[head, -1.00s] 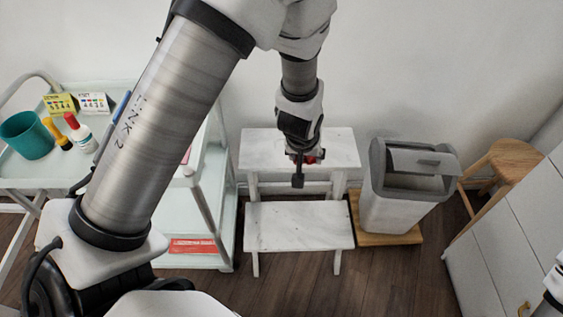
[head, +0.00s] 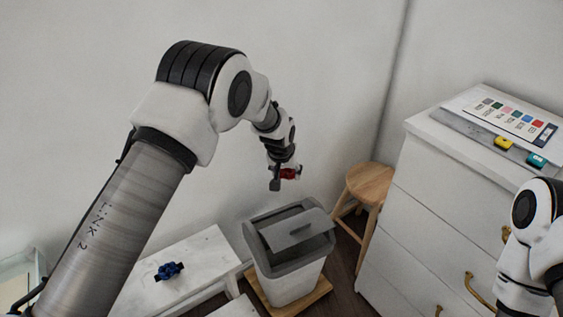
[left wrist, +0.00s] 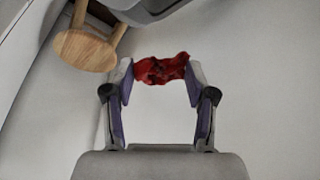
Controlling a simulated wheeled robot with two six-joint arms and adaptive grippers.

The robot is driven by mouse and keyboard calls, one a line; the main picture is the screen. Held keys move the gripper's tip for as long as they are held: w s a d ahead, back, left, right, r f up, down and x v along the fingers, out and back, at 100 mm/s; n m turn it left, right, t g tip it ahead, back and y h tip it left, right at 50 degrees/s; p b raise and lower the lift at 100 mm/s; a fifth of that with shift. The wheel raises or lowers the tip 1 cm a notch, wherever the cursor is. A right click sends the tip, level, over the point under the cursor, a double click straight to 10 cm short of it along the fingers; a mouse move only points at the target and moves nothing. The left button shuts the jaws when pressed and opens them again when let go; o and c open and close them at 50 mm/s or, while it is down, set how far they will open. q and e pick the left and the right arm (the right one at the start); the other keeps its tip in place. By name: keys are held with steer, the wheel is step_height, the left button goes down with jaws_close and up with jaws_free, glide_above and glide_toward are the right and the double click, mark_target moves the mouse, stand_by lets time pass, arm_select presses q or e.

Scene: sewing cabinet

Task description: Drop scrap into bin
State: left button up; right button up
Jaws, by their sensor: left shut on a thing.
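A crumpled red scrap (head: 290,173) is held in my left gripper (head: 282,178), in the air above the bin. In the left wrist view the red scrap (left wrist: 161,70) is pinched between both fingertips. The grey and white bin (head: 292,283) stands below, with a tilted grey lid flap (head: 298,229) and a dark opening partly showing. A clear gap separates the scrap from the bin.
A round wooden stool (head: 371,184) stands right of the bin, and shows in the left wrist view (left wrist: 84,50). A white drawer cabinet (head: 440,200) stands further right, with a colour chart (head: 512,115) and small tape measures on top. The bin rests on a wooden board (head: 318,292).

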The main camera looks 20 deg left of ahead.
arm_select(q)
steer(key=f+b, duration=0.1)
steer(key=f, duration=0.3)
steer(key=f+b, duration=0.1)
steer(key=f, duration=0.4)
steer(key=a+f+b, duration=0.1)
steer(key=f, duration=0.4)
steer(key=shift+s+a, duration=0.1)
steer(key=shift+s, duration=0.3)
steer(key=shift+r, duration=0.1)
arm_select(e)
step_height(320, 180, down, 2)
steer(key=shift+f, duration=0.25)
arm_select(q)
steer(key=o, duration=0.8)
steer(key=v, duration=1.2)
steer(key=shift+s, duration=0.1)
